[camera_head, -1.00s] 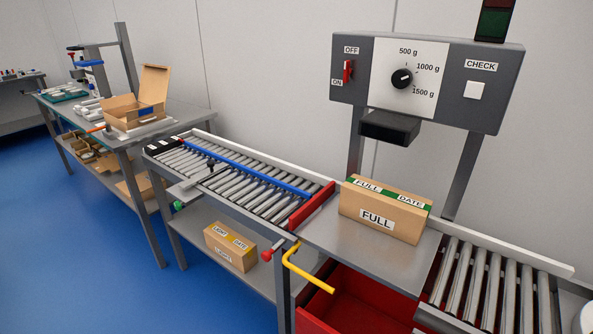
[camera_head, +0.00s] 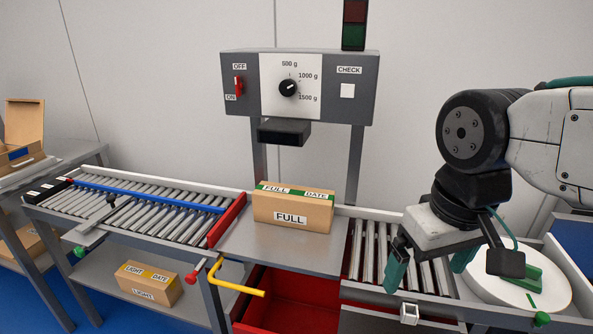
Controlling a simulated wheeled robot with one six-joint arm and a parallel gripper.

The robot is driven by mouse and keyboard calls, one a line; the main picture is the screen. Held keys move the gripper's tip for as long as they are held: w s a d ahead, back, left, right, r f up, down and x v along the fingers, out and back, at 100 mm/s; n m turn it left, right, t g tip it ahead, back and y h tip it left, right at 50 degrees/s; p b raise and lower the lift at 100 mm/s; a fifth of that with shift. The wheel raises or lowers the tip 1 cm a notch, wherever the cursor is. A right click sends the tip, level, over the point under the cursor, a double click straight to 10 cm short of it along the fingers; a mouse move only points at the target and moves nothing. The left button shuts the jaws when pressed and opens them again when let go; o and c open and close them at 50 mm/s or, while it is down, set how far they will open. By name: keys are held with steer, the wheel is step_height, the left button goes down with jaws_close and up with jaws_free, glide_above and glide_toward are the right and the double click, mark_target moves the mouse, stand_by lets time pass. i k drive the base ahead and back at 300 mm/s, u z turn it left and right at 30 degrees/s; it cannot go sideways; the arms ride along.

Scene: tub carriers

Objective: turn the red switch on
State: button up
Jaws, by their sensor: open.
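The red switch (camera_head: 238,86) is a small lever on the left of the grey control box (camera_head: 244,62), with an OFF label above it and an ON label at its lower left. It is too small to tell surely which way the lever points. My gripper (camera_head: 431,264) hangs at the lower right, over the right roller conveyor, with its green-tipped fingers apart and nothing between them. It is well to the right of the switch and lower in the picture, touching nothing that I can see.
A dial (camera_head: 288,88) and a white CHECK button (camera_head: 347,91) share the box front. A black block (camera_head: 284,132) juts out below. A FULL carton (camera_head: 292,208) stands on the metal plate. A yellow bent handle (camera_head: 237,288) sticks out in front. A dark red-and-green lamp (camera_head: 354,24) tops the box.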

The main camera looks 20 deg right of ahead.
mark_target(239, 85)
steer(key=z, duration=0.05)
steer(key=k, duration=0.5)
steer(key=u, duration=0.75)
steer(key=i, duration=1.15)
steer(key=u, duration=0.3)
